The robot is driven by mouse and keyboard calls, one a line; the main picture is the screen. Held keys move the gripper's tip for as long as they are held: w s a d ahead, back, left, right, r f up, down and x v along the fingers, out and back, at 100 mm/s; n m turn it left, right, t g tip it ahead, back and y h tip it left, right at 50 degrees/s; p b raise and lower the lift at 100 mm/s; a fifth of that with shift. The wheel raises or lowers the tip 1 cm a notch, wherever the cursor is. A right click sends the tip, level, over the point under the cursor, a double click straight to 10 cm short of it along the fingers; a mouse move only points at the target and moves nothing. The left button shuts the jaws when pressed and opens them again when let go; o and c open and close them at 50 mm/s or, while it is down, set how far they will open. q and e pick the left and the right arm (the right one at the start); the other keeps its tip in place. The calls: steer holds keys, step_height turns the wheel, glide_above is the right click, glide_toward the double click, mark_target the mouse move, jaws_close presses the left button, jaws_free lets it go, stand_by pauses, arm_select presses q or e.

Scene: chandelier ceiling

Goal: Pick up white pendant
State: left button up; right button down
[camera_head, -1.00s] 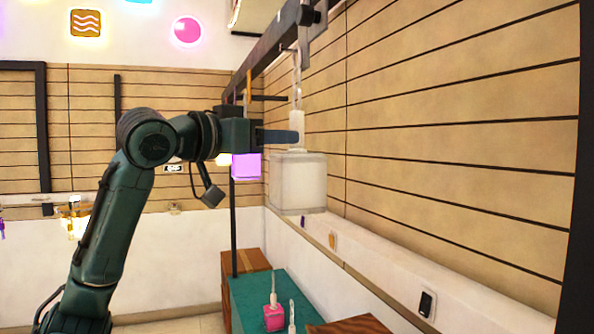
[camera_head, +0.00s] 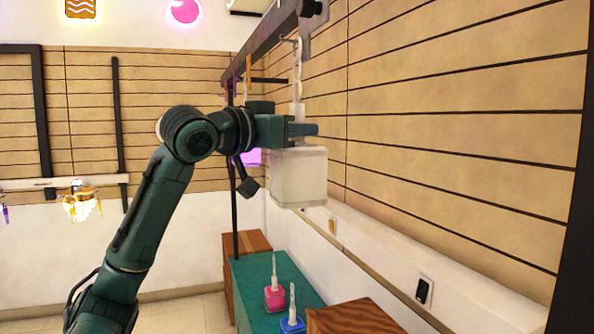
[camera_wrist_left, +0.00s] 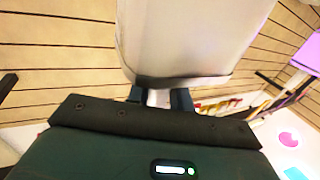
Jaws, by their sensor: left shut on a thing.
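The white pendant (camera_head: 299,177) is a pale box-shaped shade hanging from a white neck and chain under a dark overhead rail. My left gripper (camera_head: 303,130) reaches in from the left and is shut on the pendant's neck, just above the shade. In the left wrist view the white pendant (camera_wrist_left: 187,38) fills the upper middle, with its neck between the fingers of my left gripper (camera_wrist_left: 163,98). The chain above still runs up to the rail's hook area. My right gripper is not in view.
The dark rail (camera_head: 272,42) runs overhead along the slatted wall. A purple pendant (camera_head: 251,157) hangs behind my gripper. Below, a teal cabinet (camera_head: 252,296) carries a pink pendant (camera_head: 275,298) and a blue pendant (camera_head: 292,324), beside wooden cabinet tops.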

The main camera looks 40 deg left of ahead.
arm_select(q)
jaws_close()
steer(key=shift+r, duration=0.15)
stand_by(0.4)
